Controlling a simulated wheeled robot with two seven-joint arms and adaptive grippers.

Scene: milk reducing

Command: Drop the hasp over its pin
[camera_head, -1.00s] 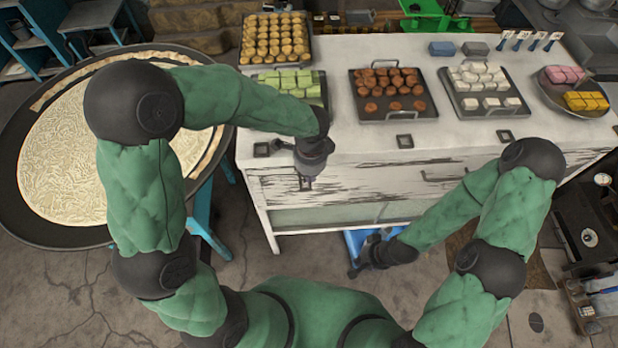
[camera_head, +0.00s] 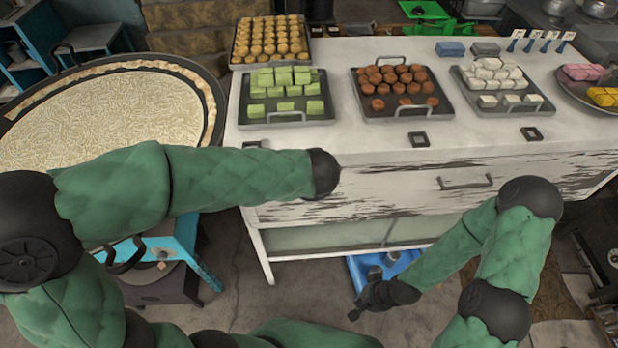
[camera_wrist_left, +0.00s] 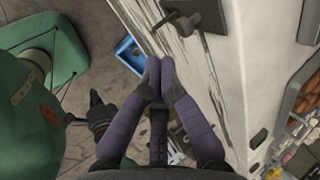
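In the left wrist view, a dark metal fitting (camera_wrist_left: 200,14) sits at the counter's edge, with a rod-like part sticking out over the front. I cannot tell which part is hasp and which is pin. My left gripper (camera_wrist_left: 159,72) is below it in that view, fingertips together and apart from the fitting, with nothing visible between them. In the head view my left forearm hides this gripper and the counter edge near it. My right gripper (camera_head: 368,300) hangs low before the counter, fingers spread and empty; it also shows in the left wrist view (camera_wrist_left: 96,108).
The white counter (camera_head: 380,165) has a front handle (camera_head: 466,183) and square dark plates (camera_head: 419,140) along its top edge. Trays of green (camera_head: 284,120), brown and white sweets stand on top. A blue bin (camera_head: 405,258) is underneath. A large round pan (camera_head: 215,110) stands left.

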